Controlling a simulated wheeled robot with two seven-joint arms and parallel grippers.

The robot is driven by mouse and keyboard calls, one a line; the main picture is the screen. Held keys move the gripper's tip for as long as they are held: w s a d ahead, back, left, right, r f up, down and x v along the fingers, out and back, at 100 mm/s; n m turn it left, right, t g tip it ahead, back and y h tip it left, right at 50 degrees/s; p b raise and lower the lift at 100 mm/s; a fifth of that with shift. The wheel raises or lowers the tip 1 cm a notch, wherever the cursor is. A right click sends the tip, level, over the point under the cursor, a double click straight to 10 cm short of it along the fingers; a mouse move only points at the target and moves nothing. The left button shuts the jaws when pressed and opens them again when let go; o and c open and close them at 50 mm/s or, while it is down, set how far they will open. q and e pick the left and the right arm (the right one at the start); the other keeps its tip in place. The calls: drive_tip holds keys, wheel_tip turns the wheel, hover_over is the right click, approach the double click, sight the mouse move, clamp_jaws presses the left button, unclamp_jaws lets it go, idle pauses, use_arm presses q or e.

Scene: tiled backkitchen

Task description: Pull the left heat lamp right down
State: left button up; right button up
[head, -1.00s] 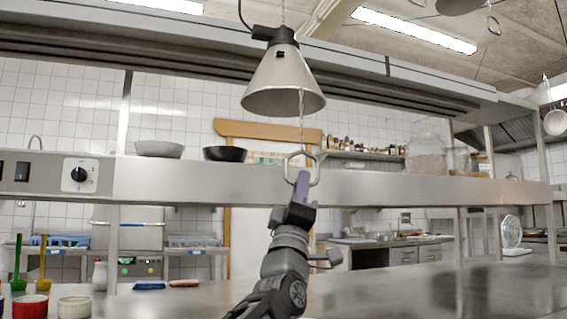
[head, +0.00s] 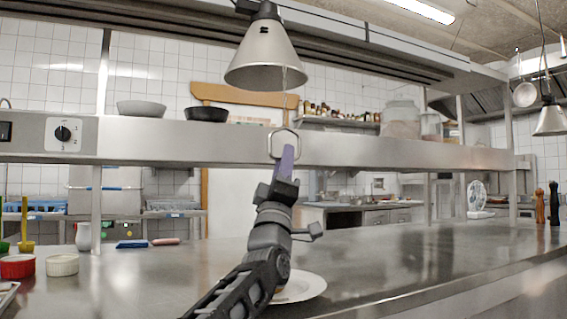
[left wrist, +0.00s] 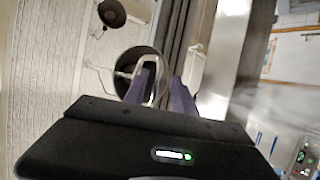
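The left heat lamp (head: 266,58) is a silver cone shade hanging above the steel shelf in the head view. A thin chain runs from it down to a metal pull ring (head: 283,131). My left gripper (head: 286,160) points up at this ring, and a purple finger reaches into it. In the left wrist view the two purple fingers (left wrist: 160,88) stand apart with a gap. The ring (left wrist: 157,92) loops around the left-hand finger there, and the dark round opening of the shade lies behind. My right gripper is not in view.
The steel shelf (head: 400,156) runs behind my left gripper, with bowls and a glass jar on it. A white plate (head: 305,288) lies on the counter, partly behind my arm. Another lamp (head: 550,120) hangs at far right. The counter's right middle is clear.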

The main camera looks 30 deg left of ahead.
use_arm(q)
drive_tip(key=b+v, duration=0.2)
drive_tip(key=v, duration=0.5)
drive_tip(key=shift+s+d+f, duration=0.15)
drive_tip(key=shift+s+f, duration=0.05)
drive_tip(key=shift+f, duration=0.1)
idle(0.6)
